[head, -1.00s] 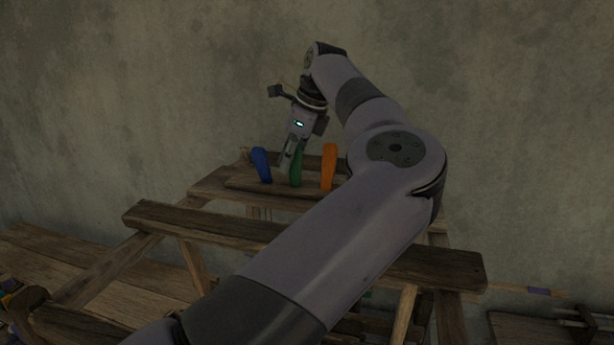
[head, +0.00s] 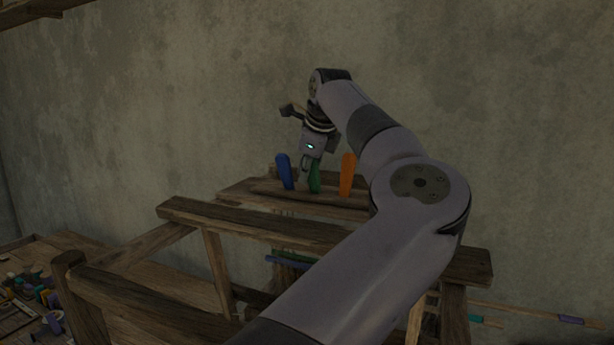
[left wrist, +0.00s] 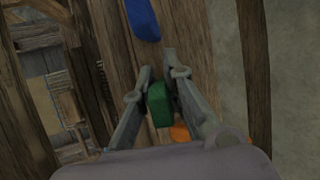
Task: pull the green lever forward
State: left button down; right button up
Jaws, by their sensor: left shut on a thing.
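The green lever (head: 314,180) stands between two other levers on top of the wooden loom frame. In the left wrist view its green end (left wrist: 158,103) is between my gripper's fingers. My left gripper (head: 308,165) reaches down to it from above and is shut on it; the gripper hides part of the lever in the head view. The fingers (left wrist: 160,85) show on both sides of the green piece in the left wrist view. My right gripper is not in view.
A blue lever (head: 284,171) stands close to the left of the green one, an orange lever (head: 347,175) to its right. A wooden beam (head: 250,222) crosses in front. The wall (head: 150,110) is behind. Small coloured items (head: 40,292) lie at lower left.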

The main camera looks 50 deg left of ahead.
pick_arm(q)
jog(key=c, duration=1.6)
grip_release()
jog(key=shift+c, duration=0.2)
jog(key=shift+d+r, duration=0.1)
jog(key=v, duration=1.1)
jog(key=shift+d+r, duration=0.2)
jog(key=shift+r, duration=0.1)
